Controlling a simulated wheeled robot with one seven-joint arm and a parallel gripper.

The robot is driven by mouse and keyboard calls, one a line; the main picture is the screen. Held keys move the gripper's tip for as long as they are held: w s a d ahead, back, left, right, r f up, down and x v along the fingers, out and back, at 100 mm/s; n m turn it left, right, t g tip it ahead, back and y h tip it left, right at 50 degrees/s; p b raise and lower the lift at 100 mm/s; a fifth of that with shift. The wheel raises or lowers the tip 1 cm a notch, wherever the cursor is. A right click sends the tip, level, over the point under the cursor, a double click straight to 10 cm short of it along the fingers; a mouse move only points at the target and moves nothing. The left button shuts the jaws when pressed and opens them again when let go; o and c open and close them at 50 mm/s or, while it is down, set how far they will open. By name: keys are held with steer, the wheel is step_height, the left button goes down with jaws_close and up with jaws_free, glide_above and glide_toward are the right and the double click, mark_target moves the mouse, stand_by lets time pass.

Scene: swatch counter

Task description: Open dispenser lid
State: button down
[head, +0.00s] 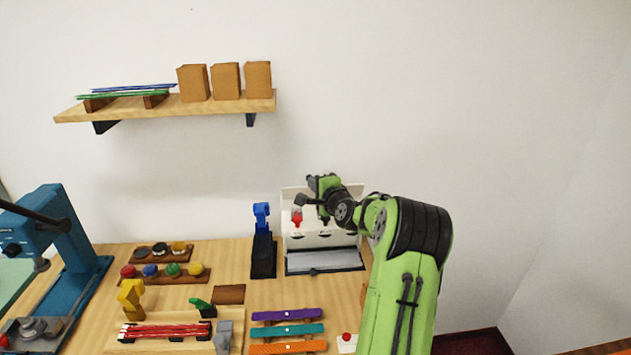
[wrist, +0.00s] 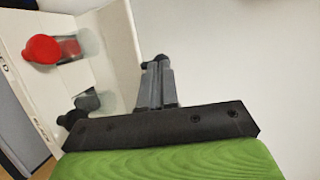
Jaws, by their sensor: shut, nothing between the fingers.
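The white dispenser (head: 294,240) stands against the wall at the back of the counter, with a grey panel (head: 330,262) low on its front and a dark knob (head: 314,271) at its lower edge. I cannot tell which part is the lid or how far it is open. A red-capped piece (head: 297,217) shows at its upper left; in the wrist view the red cap (wrist: 41,49) sits beside a dark-capped one. My gripper (head: 301,200) is above the dispenser's upper left, its fingers (wrist: 157,83) together and empty. My arm hides the dispenser's right side.
A blue clamp on a black stand (head: 263,255) is close left of the dispenser. Coloured strips (head: 287,331) lie in front, and a small white block with a red button (head: 347,341) is near my arm. A wooden shelf (head: 180,106) hangs at upper left. The wall to the right is bare.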

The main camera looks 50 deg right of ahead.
steer(key=w+d+g+p, duration=0.1)
steer(key=p, duration=0.2)
steer(key=w+d+r+g+y+p, duration=0.1)
steer(key=p, duration=0.2)
steer(key=shift+w+d+r+m, duration=0.2)
steer(key=shift+w+m, duration=0.1)
steer(key=shift+w, duration=0.1)
steer(key=shift+w+d+r, duration=0.1)
steer(key=shift+w+d, duration=0.05)
steer(key=shift+w, duration=0.05)
steer(key=shift+r+p, duration=0.1)
steer(key=shift+p, duration=0.25)
